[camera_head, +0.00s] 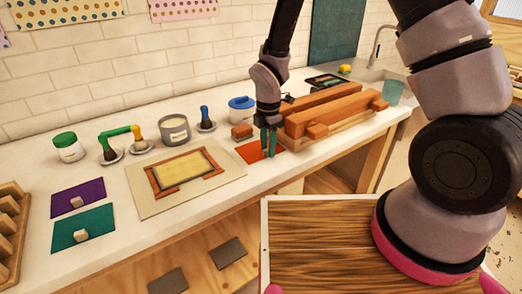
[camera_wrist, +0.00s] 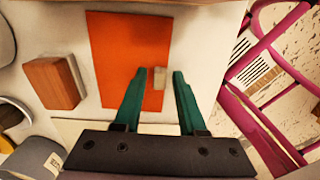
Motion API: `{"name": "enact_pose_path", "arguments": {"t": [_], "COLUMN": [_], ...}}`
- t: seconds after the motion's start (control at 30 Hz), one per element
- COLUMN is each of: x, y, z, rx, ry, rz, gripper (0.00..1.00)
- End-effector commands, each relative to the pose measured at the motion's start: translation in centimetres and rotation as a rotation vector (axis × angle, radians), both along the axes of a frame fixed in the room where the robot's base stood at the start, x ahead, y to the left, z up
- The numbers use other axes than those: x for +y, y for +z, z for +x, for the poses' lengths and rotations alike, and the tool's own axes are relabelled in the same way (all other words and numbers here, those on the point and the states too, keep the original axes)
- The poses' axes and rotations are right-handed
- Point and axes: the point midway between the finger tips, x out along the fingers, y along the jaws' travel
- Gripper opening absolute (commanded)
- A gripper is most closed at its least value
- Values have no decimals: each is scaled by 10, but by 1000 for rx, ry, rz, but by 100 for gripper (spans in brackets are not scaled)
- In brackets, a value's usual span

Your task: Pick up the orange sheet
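The orange sheet (camera_wrist: 118,50) lies flat on the white counter; in the head view, part of it (camera_head: 250,153) shows beside my fingers. A small pale wooden knob (camera_wrist: 160,77) sits at the sheet's right edge in the wrist view. My gripper (camera_wrist: 160,74) is open, with its two green fingers apart and the knob between their tips. In the head view my gripper (camera_head: 268,148) points down over the sheet's right part. I cannot tell the exact height of the fingertips or whether they touch anything.
A purple sheet (camera_head: 90,194) and a teal sheet (camera_head: 97,223), each with a knob, lie at left. A beige board (camera_head: 150,205) with a framed yellow panel lies in the middle. Orange-brown beams (camera_head: 325,108) lie right of my gripper. A small brown block (camera_wrist: 52,82) is beside the sheet.

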Motion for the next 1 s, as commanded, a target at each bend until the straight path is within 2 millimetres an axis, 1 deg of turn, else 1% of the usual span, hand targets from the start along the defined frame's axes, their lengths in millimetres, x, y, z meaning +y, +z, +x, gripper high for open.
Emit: {"name": "enact_pose_path", "arguments": {"t": [0.03, 0.07, 0.1, 0.43, 0.57, 0.67, 0.77, 1.0], "x": [0, 0, 0, 0, 0, 1, 0, 0], "y": [0, 0, 0, 1, 7, 18, 35, 87], "z": [0, 0, 0, 0, 0, 1, 1, 1], "rx": [0, 0, 0, 0, -1, -2, -4, -4], "ry": [0, 0, 0, 0, 0, 0, -2, -2], "rz": [0, 0, 0, 0, 2, 2, 3, 3], "gripper": [17, 5, 0, 0, 0, 0, 0, 0]}}
